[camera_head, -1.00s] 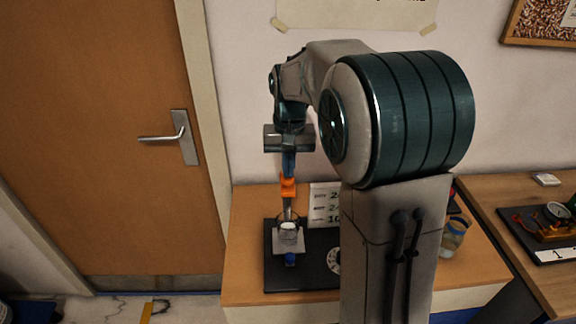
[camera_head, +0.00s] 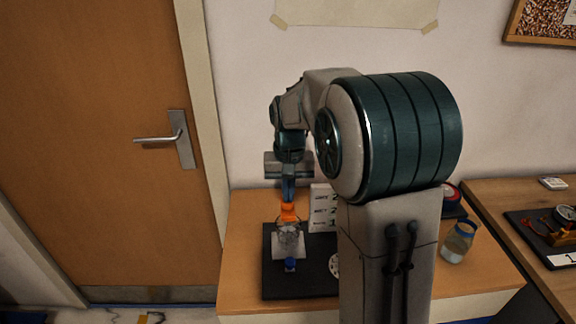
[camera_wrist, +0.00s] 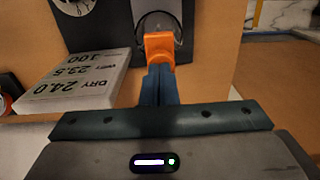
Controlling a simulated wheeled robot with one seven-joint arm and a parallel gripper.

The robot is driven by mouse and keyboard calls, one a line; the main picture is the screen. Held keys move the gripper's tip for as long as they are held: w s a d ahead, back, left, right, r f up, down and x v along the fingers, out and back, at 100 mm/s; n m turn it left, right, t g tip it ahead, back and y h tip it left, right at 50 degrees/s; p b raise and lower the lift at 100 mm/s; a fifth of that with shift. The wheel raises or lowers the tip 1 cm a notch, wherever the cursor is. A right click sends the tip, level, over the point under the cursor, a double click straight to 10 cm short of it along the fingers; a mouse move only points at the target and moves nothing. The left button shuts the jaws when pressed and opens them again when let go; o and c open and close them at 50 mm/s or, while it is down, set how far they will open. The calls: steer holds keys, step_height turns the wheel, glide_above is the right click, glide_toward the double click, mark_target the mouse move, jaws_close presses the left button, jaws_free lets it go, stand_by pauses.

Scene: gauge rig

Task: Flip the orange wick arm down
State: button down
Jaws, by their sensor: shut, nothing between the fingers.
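The orange wick arm (camera_head: 289,211) stands over the pale plate on the black board, just above a clear round glass part (camera_head: 290,238). It also shows in the wrist view (camera_wrist: 160,45), directly ahead of my fingers. My gripper (camera_head: 288,200) points down from above, its narrow blue fingers together and empty. In the wrist view my fingertips (camera_wrist: 160,72) meet the orange piece's near end; whether they touch or only overlap it in the picture I cannot tell. The lower end of the wick arm is partly hidden by the glass part.
The black board (camera_head: 275,285) lies on a wooden table and carries a blue knob (camera_head: 291,265) at its front. A white card with numbers (camera_head: 322,208) stands right of the wick arm. A glass jar (camera_head: 459,243) stands farther right. My arm hides the table's middle.

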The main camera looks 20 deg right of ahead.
steer(key=shift+s+f, duration=0.15)
steer(key=shift+f, duration=0.05)
step_height(320, 180, up, 14)
steer(key=p, duration=0.2)
steer(key=shift+w+d+r+p, duration=0.15)
steer(key=shift+w+r+p, duration=0.05)
steer(key=shift+w+p, duration=0.1)
